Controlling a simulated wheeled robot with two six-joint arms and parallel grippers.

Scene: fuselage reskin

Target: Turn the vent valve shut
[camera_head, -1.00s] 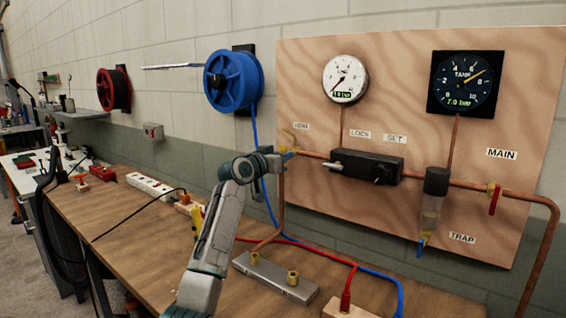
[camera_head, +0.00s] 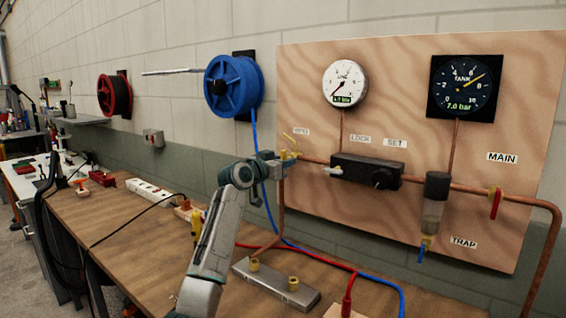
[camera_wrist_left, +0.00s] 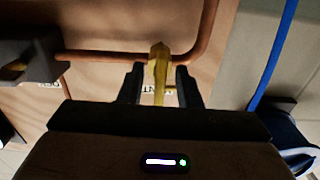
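The vent valve (camera_head: 290,153) is a small yellow valve on the copper pipe at the left edge of the wooden board, beside the VENT label. My left gripper (camera_head: 282,157) is at this valve in the head view. In the left wrist view a yellow handle (camera_wrist_left: 159,72) stands upright between the two dark fingers of my left gripper (camera_wrist_left: 160,85). The fingers are apart, with a visible gap on each side of the handle. The exact angle of the handle against the pipe is hard to tell. My right gripper is in neither view.
A black regulator block (camera_head: 366,171) with a knob sits right of the valve. The board carries a white gauge (camera_head: 345,82) and a black tank gauge (camera_head: 465,87). A blue hose reel (camera_head: 232,86) hangs to the left. A metal manifold (camera_head: 275,284) lies on the bench.

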